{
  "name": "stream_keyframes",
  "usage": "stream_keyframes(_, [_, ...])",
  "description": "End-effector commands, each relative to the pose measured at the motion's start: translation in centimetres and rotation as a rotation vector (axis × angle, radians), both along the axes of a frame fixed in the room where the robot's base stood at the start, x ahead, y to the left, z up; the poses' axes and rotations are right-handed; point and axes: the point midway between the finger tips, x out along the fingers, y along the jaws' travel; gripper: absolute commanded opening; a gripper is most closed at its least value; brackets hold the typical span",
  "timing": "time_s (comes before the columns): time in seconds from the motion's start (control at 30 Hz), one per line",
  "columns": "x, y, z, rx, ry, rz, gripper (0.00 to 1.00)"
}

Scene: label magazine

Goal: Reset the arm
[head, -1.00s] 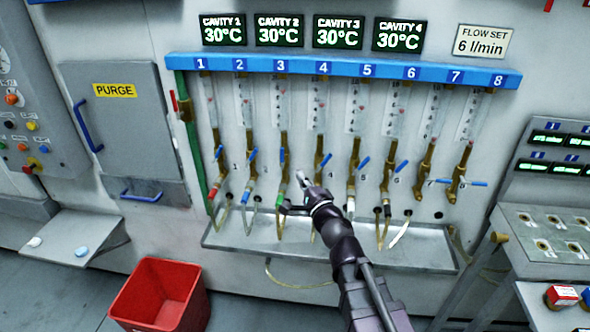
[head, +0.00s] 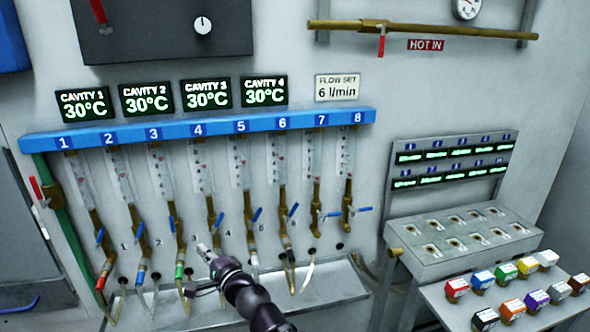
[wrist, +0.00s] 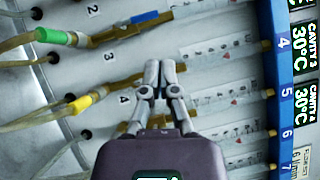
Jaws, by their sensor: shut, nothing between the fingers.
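My gripper (head: 204,250) is shut and empty in the head view, held in front of the flow-meter panel near the lower ends of tubes 3 and 4. In the wrist view my gripper (wrist: 159,66) shows its two fingertips together with nothing between them. The panel behind it, turned sideways there, shows the printed numbers 2, 3 and 4, clear flow tubes (wrist: 215,58), a green-collared hose (wrist: 52,36) and a yellow-collared hose (wrist: 82,102). I cannot tell whether the fingertips touch the panel.
A blue numbered rail (head: 262,126) runs above the flow tubes, with several blue-handled valves below. A metal drip tray (head: 335,290) juts out underneath. At right stand a sloped socket console (head: 462,240) and a shelf of coloured, labelled blocks (head: 505,295).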

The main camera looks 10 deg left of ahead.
Motion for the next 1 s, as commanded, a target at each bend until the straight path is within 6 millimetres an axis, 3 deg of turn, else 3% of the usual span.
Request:
stream_keyframes(0.27, [0.8, -1.6, 0.0, -0.073, -0.094, 0.028, 0.00])
stream_keyframes(0.47, [1.8, -4.2, -0.9, -0.219, -0.221, 0.090, 0.00])
stream_keyframes(0.77, [3.1, -9.9, -5.0, -0.534, -0.345, 0.215, 0.00])
stream_keyframes(1.0, [4.0, -16.3, -9.5, -0.819, -0.340, 0.323, 0.00])
